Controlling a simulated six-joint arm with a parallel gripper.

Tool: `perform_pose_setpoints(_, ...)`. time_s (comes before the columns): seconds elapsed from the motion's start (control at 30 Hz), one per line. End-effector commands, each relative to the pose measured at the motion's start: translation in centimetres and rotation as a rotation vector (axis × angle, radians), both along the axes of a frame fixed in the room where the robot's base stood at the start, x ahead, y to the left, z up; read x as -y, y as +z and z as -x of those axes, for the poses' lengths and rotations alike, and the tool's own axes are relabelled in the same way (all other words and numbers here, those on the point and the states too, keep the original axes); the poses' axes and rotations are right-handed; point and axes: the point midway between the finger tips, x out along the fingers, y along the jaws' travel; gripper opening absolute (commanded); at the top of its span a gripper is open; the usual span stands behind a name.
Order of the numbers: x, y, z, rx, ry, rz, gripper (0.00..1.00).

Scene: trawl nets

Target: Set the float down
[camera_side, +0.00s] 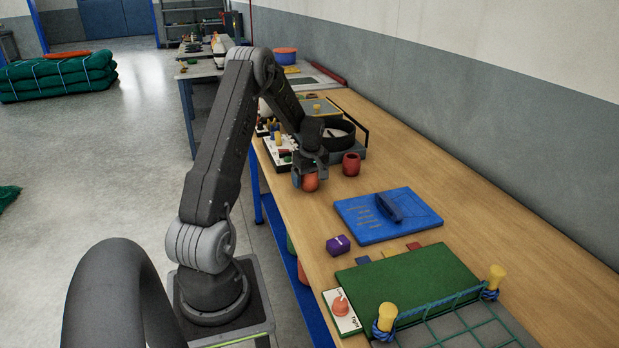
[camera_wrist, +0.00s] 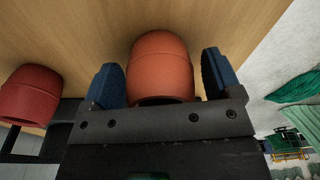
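The float is an orange, barrel-shaped piece (camera_side: 310,182), below my gripper by the left edge of the wooden bench. In the wrist view the float (camera_wrist: 160,68) is between the two blue finger pads of my gripper (camera_wrist: 162,85). A narrow gap shows between the float and the right pad; the left pad is very close to it. The fingers look open around the float. In the side view the wrist (camera_side: 309,165) partly covers the float, and I cannot tell whether its base touches the bench.
A dark red barrel-shaped piece (camera_side: 351,164) stands just to the right; it also shows in the wrist view (camera_wrist: 30,95). A blue board (camera_side: 365,218), a purple block (camera_side: 338,245) and a green mat (camera_side: 405,285) lie nearer the camera. Bare bench lies between them.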

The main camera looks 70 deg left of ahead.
Motion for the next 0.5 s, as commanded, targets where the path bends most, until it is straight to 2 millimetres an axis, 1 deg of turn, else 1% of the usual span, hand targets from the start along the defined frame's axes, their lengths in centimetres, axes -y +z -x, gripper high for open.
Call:
perform_pose_setpoints(0.3, 0.0, 0.3, 0.0, 0.001, 0.0, -0.001, 0.88)
perform_pose_setpoints(0.43, 0.1, 1.6, -0.1, 0.002, 0.0, -0.002, 0.88)
perform_pose_setpoints(0.5, 0.2, 2.8, -0.1, 0.003, 0.0, -0.004, 0.88)
